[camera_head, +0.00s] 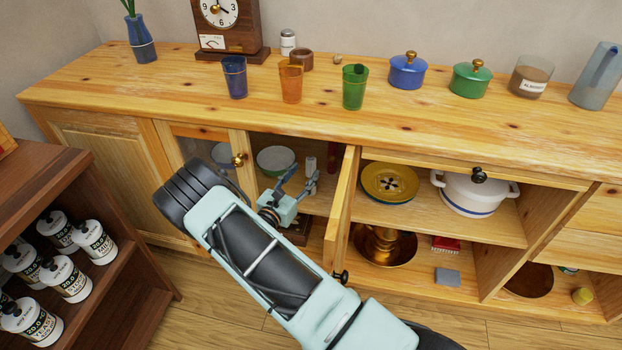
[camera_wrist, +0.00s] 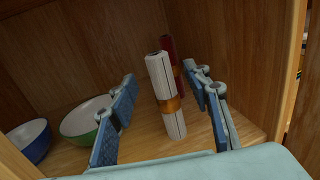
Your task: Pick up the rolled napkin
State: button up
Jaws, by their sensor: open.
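A white rolled napkin with an orange-brown band (camera_wrist: 166,96) stands nearly upright on the cabinet shelf in the wrist view. Its top also shows in the head view (camera_head: 310,164). A dark red roll (camera_wrist: 169,48) stands just behind it, partly hidden by it. My gripper (camera_wrist: 160,76) is open, with blue-padded fingers to the left and right of the white roll in the wrist view. A gap shows on both sides, and no finger visibly touches it. In the head view my gripper (camera_head: 297,181) is inside the open cabinet.
A green bowl (camera_wrist: 84,118) and a blue bowl (camera_wrist: 30,140) sit left of the roll. The cabinet's side wall is close on the right. The open door (camera_head: 342,212) stands beside my arm. Cups and pots line the counter (camera_head: 200,92) above.

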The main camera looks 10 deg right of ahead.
aim_at(308, 166)
jog(key=x, duration=0.2)
jog(key=b+x, duration=0.1)
jog(key=x, duration=0.2)
jog(key=shift+w+d+r, duration=0.15)
jog(key=shift+w+r, duration=0.05)
grip_shut()
